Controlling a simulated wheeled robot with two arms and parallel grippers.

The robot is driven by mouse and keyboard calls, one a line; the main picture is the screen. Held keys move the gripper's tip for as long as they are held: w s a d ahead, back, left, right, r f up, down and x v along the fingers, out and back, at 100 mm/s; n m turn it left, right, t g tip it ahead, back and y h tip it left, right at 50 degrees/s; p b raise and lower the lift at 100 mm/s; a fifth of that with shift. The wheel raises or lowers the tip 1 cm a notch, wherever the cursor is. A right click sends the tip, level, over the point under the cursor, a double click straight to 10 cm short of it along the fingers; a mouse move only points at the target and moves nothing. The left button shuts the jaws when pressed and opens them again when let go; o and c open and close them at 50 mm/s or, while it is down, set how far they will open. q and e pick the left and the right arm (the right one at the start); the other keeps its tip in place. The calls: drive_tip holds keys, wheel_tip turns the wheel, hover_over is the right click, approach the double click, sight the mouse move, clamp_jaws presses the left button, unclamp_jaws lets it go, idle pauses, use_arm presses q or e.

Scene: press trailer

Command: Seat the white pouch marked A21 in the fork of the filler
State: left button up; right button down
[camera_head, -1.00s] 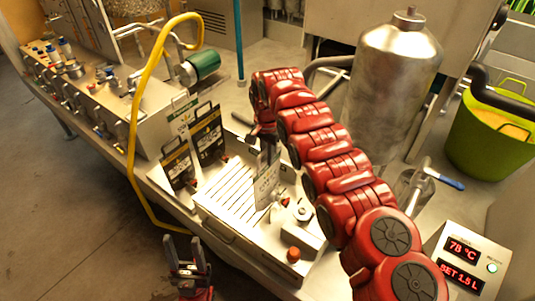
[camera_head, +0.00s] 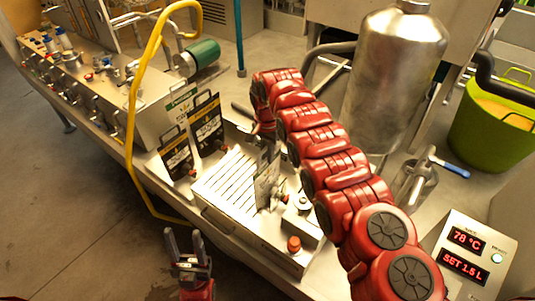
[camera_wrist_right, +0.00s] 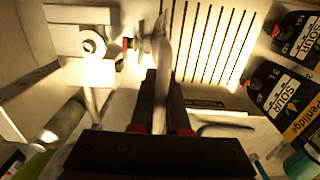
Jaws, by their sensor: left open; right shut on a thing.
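The white pouch (camera_head: 265,188) is held upright, nearly edge-on, over the right end of the filler's slatted tray (camera_head: 227,187). Its A21 mark is not legible. My right gripper (camera_wrist_right: 161,105) is shut on it from above; in the head view my red arm partly covers the grip. In the right wrist view the thin pouch (camera_wrist_right: 163,55) runs between the fingers. A small fitting with a red ring (camera_wrist_right: 127,43) is beside it, close to the filler's round metal part (camera_wrist_right: 92,43). I cannot tell whether the fork holds it. My left gripper (camera_head: 187,258) is open and empty, in front of the bench.
Two black pouches (camera_head: 207,125) (camera_head: 176,157) stand left of the tray. A red button (camera_head: 293,243) is at the filler's front. A steel tank (camera_head: 395,80), green bucket (camera_head: 492,125) and display box (camera_head: 470,255) are right. A yellow hose (camera_head: 132,130) arches at left.

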drive_tip(key=shift+f+b, duration=0.4)
drive_tip(key=shift+f, duration=0.2)
idle(0.3)
drive_tip(key=c, duration=0.8)
unclamp_jaws()
drive_tip(key=shift+c, duration=0.2)
drive_tip(key=shift+r, duration=0.1)
wheel_tip(320, 180, up, 5)
drive_tip(key=b, duration=0.2)
drive_tip(key=shift+a+r+b, duration=0.1)
drive_tip(key=shift+r+b, duration=0.1)
drive_tip(key=shift+b, duration=0.1)
wheel_tip(320, 180, up, 12)
drive_tip(key=p, duration=1.1)
